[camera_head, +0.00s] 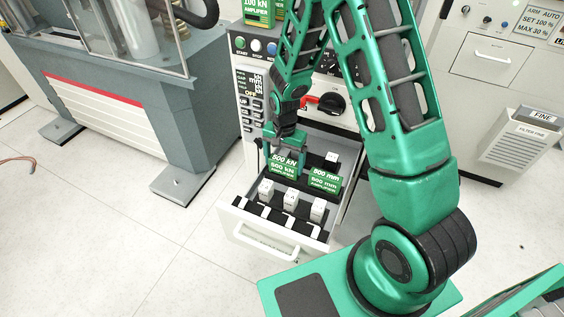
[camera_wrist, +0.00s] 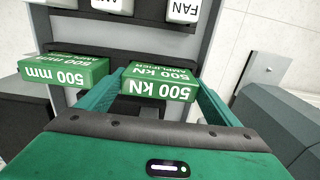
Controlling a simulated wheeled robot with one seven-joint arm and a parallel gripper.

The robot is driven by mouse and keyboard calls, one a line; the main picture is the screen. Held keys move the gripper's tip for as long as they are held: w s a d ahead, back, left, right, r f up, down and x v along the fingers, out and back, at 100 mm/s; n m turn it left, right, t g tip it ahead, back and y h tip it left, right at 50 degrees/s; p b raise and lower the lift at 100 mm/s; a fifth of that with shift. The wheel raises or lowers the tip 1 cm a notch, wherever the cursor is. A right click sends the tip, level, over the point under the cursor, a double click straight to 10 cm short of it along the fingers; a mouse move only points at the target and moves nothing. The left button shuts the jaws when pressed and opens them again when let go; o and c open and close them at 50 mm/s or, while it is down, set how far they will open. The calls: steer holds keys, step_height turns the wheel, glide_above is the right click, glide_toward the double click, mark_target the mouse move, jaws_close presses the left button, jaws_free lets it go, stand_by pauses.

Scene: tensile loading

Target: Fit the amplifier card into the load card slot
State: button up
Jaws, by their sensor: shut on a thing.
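My gripper (camera_head: 284,152) is shut on a green amplifier card marked 500 kN (camera_head: 283,168), over the open drawer. In the wrist view the same 500 kN card (camera_wrist: 158,83) sits between my two green fingers. A second green card marked 500 mm (camera_head: 325,180) stands beside it in the drawer, and it also shows in the wrist view (camera_wrist: 65,72), apart from my fingers. A green card marked 100 kN (camera_head: 258,12) is at the top of the console, cut by the picture edge. I cannot make out an empty load card slot. The held card's lower edge is hidden.
The open drawer (camera_head: 262,242) holds several white blocks (camera_head: 290,199) in a front row. The console front (camera_head: 249,88) has buttons and a display. A grey machine (camera_head: 150,90) stands left, and a bin marked FINE (camera_head: 520,140) is at right.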

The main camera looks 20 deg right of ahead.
steer(key=o, duration=1.3)
steer(key=shift+o, duration=0.2)
steer(key=shift+r, duration=0.1)
step_height(320, 180, up, 12)
steer(key=shift+r, duration=0.1)
